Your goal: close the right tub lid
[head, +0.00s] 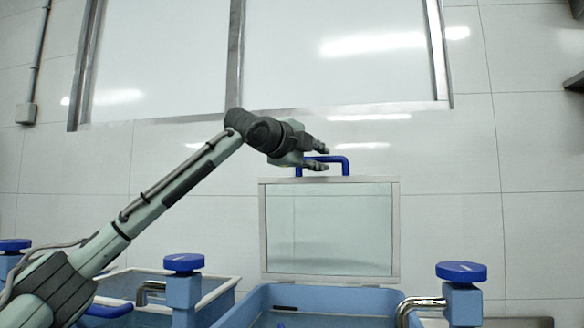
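The lid (330,228), a clear panel in a pale frame, stands upright and open at the back of the blue right tub (262,300). A blue handle (347,165) rises from the lid's top edge. My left gripper (322,158) is at the handle's left part, its fingers pointing right. Its two fingertips are apart, one above the other, and overlap the handle's bar in the picture. I cannot tell whether they touch it. The gripper hides part of the handle's left side. My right gripper is out of view.
Another blue tub (228,290) stands to the left, partly behind my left arm. Blue-capped posts (183,263) and (461,272) flank the right tub, with bent metal pipes (420,303) beside them. A tiled wall with a large window is behind.

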